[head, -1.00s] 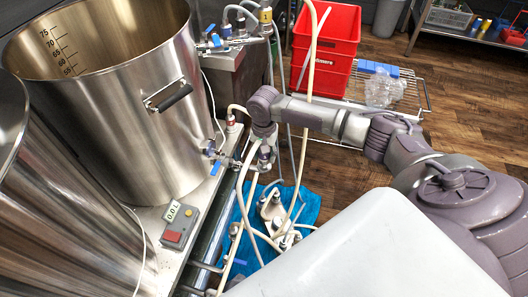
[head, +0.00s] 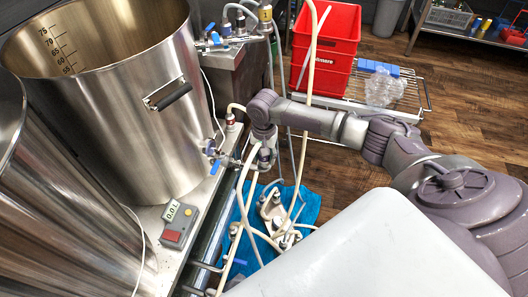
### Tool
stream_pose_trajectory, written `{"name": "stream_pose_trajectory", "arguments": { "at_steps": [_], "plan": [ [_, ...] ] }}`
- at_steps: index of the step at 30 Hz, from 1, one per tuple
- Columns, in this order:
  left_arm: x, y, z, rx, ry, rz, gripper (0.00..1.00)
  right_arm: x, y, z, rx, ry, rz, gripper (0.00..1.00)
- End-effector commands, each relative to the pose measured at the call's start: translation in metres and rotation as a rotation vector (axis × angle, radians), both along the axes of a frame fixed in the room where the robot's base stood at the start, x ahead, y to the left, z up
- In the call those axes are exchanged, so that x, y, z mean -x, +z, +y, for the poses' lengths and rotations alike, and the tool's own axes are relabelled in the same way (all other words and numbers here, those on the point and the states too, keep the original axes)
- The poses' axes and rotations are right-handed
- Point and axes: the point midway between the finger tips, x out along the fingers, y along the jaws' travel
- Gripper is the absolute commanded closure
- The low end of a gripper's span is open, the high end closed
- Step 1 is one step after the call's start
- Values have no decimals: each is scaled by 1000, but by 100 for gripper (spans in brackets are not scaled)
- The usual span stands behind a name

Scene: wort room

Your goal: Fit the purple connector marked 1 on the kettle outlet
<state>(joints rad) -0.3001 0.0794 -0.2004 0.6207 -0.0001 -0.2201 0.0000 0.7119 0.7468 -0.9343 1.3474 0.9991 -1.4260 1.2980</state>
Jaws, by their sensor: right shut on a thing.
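The large steel kettle (head: 130,120) stands on the left. Its outlet, with a blue-handled valve (head: 214,158), points right from its lower side. My right gripper (head: 262,155) is shut on a hose connector just right of the outlet's end. A pale hose hangs from there. Most of the connector is hidden by the gripper, and its purple marking and number cannot be made out. I cannot tell whether it touches the outlet. My left gripper is not in view.
A control box (head: 180,225) sits on the bench in front of the kettle. Hoses and metal fittings (head: 272,207) lie on a blue cloth (head: 308,205) below the gripper. Red crates (head: 325,50) stand behind.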

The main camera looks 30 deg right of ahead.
Motion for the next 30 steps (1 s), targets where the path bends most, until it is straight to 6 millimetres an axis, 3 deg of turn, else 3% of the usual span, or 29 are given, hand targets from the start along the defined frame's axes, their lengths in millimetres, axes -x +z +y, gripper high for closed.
{"name": "stream_pose_trajectory", "arguments": {
  "at_steps": [17, 18, 21, 23, 30],
  "plan": [
    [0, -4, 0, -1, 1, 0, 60, 0, -12, 0, -1, 0, -1, 96],
    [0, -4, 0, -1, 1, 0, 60, 0, -11, 0, 0, 0, -1, 49],
    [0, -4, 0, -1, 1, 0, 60, 0, -11, 0, 0, 0, -1, 32],
    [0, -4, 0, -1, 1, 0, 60, 0, -11, 0, 0, 0, -1, 26],
    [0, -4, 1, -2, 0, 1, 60, 0, -11, 0, 0, 0, 0, 26]
  ]
}}
